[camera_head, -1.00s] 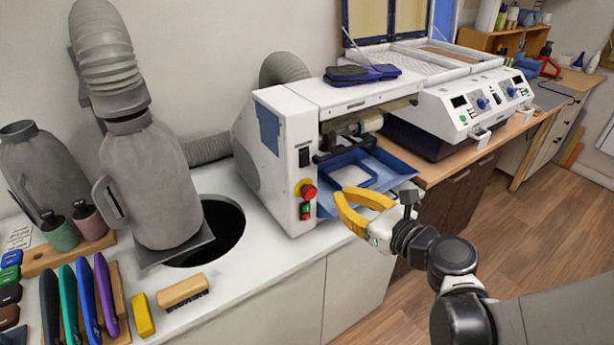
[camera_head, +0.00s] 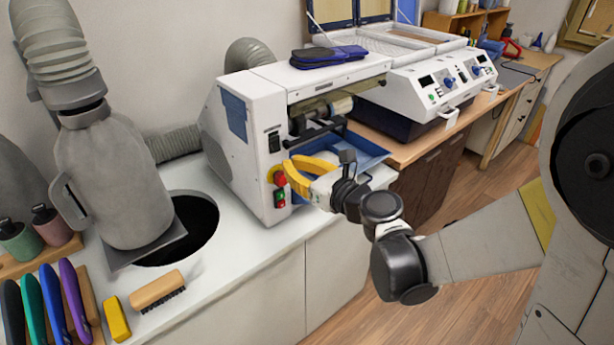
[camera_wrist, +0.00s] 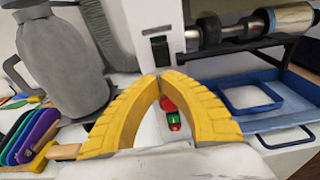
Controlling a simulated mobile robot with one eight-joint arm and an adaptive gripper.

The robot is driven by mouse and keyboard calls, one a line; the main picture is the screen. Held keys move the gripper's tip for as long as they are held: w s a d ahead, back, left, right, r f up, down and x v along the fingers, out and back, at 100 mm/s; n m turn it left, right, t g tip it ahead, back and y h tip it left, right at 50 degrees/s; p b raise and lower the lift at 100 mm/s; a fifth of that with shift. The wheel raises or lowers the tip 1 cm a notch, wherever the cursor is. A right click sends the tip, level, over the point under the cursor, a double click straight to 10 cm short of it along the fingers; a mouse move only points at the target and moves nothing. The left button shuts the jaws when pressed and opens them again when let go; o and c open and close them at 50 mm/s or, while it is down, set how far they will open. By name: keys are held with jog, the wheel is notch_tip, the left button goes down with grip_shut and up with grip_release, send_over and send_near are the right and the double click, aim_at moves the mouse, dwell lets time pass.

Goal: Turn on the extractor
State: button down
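The white machine (camera_head: 240,125) with a grey hose stands on the counter; I take it for the extractor. Its front has a black rocker switch (camera_head: 274,142), a red mushroom button (camera_head: 279,179) on yellow and a green-and-red push switch (camera_head: 280,198) below. My gripper (camera_head: 287,170) has yellow fingers, tips together and empty, close to the red button. In the wrist view, the fingertips (camera_wrist: 160,74) overlap the panel just below the black switch (camera_wrist: 160,50). The red button (camera_wrist: 167,104) and the green switch (camera_wrist: 174,118) show between the fingers. Contact cannot be told.
A blue tray (camera_head: 365,152) sits right of the panel, close to my gripper. A grey canister (camera_head: 105,185) and a round dark hole (camera_head: 195,225) are on the left. A brush (camera_head: 158,290) and several coloured tools lie at the front left.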

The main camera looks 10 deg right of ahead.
aim_at(273, 153)
jog(key=shift+b+x, duration=0.55)
jog(key=shift+x, duration=2.05)
